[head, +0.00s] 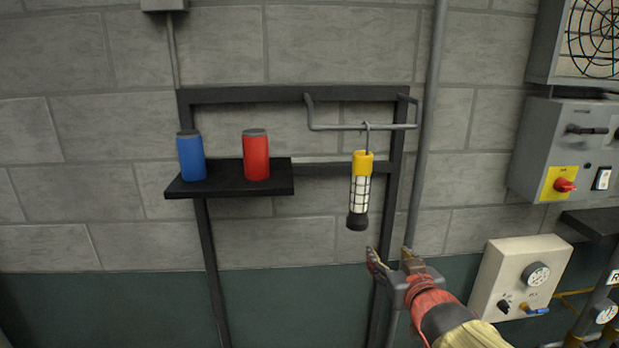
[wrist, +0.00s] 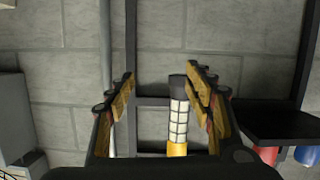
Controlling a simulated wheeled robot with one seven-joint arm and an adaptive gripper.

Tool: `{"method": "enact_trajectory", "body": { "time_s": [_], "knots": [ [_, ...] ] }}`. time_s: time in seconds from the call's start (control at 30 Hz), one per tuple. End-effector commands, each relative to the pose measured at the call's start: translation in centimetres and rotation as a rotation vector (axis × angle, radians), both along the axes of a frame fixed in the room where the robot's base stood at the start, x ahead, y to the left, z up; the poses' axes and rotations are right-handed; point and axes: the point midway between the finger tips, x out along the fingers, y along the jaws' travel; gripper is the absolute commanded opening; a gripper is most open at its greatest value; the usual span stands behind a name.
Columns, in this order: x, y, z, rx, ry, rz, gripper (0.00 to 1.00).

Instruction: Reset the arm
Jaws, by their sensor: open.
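My gripper (head: 389,254) is open and empty, at the lower right of the head view. It points up toward the wall rack, just below and to the right of a hanging work lamp (head: 361,192). The lamp has a yellow top, a caged white tube and a black lower end, and hangs by a hook from a grey rail (head: 350,127). In the wrist view, which looks upside down, the lamp (wrist: 179,118) shows between the open fingers (wrist: 160,85), closer to the right one. No contact shows.
A black shelf (head: 230,188) at the left holds a blue can (head: 190,158) and a red can (head: 256,157). A vertical grey pipe (head: 428,130) runs behind my gripper. A gauge panel (head: 520,278) and a switch box (head: 566,155) are at the right.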

Motion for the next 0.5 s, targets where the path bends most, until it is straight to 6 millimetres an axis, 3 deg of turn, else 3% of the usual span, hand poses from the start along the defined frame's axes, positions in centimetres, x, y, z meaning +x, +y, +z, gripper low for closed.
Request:
{"method": "enact_trajectory", "body": {
  "time_s": [0.1, 0.2, 0.3, 0.5],
  "knots": [
    [-3.6, -1.9, -5.2, -0.021, 0.208, -0.078, 0.53],
    [-7.9, -2.4, -10.6, -0.024, 0.384, -0.118, 0.53],
    [-12.7, -2.0, -15.7, -0.014, 0.549, -0.134, 0.53],
    [-20.7, 0.1, -23.1, 0.021, 0.77, -0.113, 0.53]
  ]
}}
